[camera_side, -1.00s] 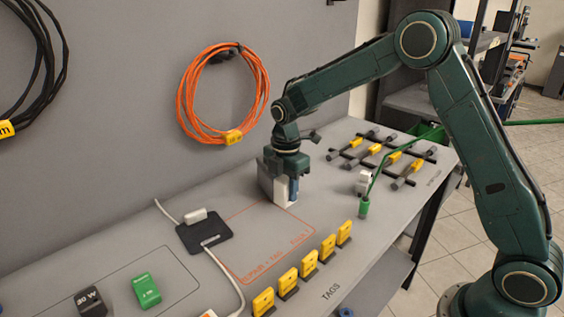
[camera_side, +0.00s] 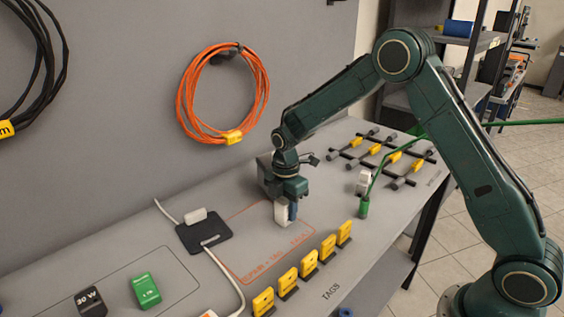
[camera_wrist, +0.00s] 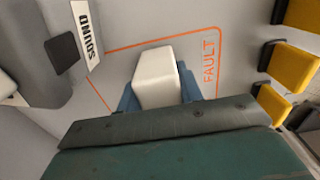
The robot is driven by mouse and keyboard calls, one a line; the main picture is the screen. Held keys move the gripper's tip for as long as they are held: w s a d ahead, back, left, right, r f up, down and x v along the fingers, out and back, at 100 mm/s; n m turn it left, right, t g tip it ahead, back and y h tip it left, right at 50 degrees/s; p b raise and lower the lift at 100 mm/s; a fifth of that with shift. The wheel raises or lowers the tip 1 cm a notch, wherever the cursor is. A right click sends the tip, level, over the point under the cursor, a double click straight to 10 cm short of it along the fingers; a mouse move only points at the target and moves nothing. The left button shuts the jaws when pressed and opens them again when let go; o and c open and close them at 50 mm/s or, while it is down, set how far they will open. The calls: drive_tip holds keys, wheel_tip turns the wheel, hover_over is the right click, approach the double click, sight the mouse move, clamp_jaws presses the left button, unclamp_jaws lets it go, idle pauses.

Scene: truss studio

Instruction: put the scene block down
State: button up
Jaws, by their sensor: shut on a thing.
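The scene block is a white block (camera_side: 281,212) with rounded edges. My gripper (camera_side: 287,211) is shut on it, and a blue finger shows beside it. In the wrist view the pale block (camera_wrist: 155,78) stands out between the two blue fingers of my gripper (camera_wrist: 158,95). The block is over the orange outlined area (camera_side: 248,279) on the grey bench. Its lower end is at or close to the bench top; I cannot tell if it touches. The outline (camera_wrist: 136,46) and the word FAULT show around the block in the wrist view.
A dark pad (camera_side: 205,236) with a white cable lies left of the outline. Yellow tags (camera_side: 310,263) stand in a row along the front. The outline's front part is clear.

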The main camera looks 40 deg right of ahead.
sight(285, 199)
drive_tip(key=shift+f, duration=0.1)
drive_tip(key=o, duration=1)
wheel_tip(285, 199, up, 11)
drive_tip(key=shift+r, duration=0.65)
drive_tip(key=shift+r, duration=0.1)
